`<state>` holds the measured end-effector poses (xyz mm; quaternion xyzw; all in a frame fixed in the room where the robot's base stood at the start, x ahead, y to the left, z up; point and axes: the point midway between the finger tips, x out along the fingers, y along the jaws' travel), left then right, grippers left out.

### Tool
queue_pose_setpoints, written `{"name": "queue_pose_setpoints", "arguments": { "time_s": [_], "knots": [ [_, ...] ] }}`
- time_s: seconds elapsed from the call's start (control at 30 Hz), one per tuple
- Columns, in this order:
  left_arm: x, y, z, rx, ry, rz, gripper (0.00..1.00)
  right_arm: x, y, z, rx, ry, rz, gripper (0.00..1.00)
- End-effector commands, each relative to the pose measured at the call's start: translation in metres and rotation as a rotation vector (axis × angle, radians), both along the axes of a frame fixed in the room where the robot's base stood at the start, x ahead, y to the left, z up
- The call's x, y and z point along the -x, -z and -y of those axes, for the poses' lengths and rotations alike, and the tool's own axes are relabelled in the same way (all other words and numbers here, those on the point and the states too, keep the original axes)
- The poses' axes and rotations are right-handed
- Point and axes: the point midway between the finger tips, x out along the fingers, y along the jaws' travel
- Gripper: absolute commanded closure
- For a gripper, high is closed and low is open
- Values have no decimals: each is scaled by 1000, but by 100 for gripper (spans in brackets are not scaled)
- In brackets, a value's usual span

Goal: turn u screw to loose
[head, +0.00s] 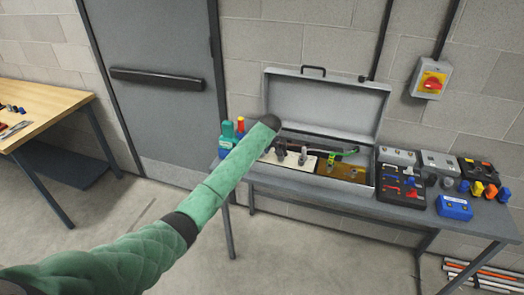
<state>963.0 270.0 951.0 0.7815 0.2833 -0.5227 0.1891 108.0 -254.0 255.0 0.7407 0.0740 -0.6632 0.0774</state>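An open grey metal case (335,103) stands on the table against the wall, its lid raised. Inside it lie a pale plate (271,158) with small dark upright parts on it and a brown plate (340,174) to its right. A dark strand and a green-and-yellow piece (346,152) show behind the plates. The U screw is too small to make out. My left arm, in a green sleeve, reaches from the lower left to the case's left side and covers part of it. Its gripper cannot be told apart from the dark parts there. My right gripper is not in view.
Right of the case are a black tray of tools (403,200), a blue box (455,207), grey boxes and several coloured small parts. Bottles (228,135) stand at the table's left end. A red-and-yellow switch (433,81) is on the wall. A wooden bench (50,100) is far left.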

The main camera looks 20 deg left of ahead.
Motion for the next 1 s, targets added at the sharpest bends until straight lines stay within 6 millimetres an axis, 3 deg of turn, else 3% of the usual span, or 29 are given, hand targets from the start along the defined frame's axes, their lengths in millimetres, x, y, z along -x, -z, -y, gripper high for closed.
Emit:
{"name": "queue_pose_setpoints", "arguments": {
  "time_s": [0.5, 0.53, 0.6, 1.0],
  "knots": [
    [-1, -2, 0, 1, -22, 3, 89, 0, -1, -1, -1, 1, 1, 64],
    [-1, -2, 0, 1, -22, 3, 65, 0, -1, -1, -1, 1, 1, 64],
    [-1, -2, 0, 1, -22, 3, 51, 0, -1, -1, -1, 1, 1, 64],
    [1, -5, 2, 0, -21, 2, 51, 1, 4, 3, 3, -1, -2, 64]
  ]
}}
